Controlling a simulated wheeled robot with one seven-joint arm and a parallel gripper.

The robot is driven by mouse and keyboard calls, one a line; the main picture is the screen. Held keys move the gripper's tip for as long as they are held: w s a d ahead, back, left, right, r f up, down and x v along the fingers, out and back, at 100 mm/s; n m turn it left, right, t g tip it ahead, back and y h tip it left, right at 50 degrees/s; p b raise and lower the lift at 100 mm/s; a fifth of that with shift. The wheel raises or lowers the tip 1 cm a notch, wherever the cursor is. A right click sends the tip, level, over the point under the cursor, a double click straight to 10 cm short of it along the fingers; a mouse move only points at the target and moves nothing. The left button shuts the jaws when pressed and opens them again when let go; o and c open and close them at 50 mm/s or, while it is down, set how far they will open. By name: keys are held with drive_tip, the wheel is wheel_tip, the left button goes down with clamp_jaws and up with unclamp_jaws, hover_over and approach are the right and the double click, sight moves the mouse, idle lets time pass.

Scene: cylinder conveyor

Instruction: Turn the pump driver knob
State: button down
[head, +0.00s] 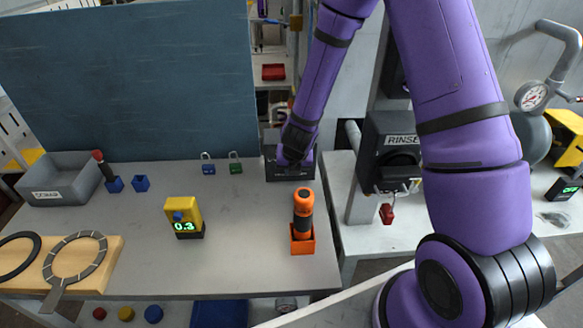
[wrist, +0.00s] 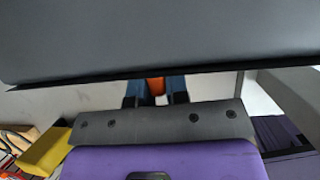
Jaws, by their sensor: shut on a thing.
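A yellow device (head: 182,214) with a blue knob (head: 179,216) and a green display reading about 0.3 stands on the grey table (head: 235,270). I cannot tell whether this is the pump driver. My gripper (head: 291,160) is at the table's back right, by a dark box (head: 288,176), well apart from that device. In the wrist view my gripper (wrist: 156,92) is shut on a small orange part (wrist: 156,86) between its blue and black fingers. Most of that part is hidden under a large grey surface (wrist: 160,40), so I cannot tell what it is.
An orange-topped tool (head: 303,203) stands upright in an orange holder (head: 303,244). Two small padlocks, blue (head: 208,166) and green (head: 235,167), stand near the back. A grey bin (head: 62,180) is at left. The RINSE unit (head: 390,150) is right of the table.

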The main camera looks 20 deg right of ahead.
drive_tip(key=c, duration=1.1)
unclamp_jaws()
drive_tip(key=shift+v, duration=5.4)
drive_tip(key=shift+c, duration=0.3)
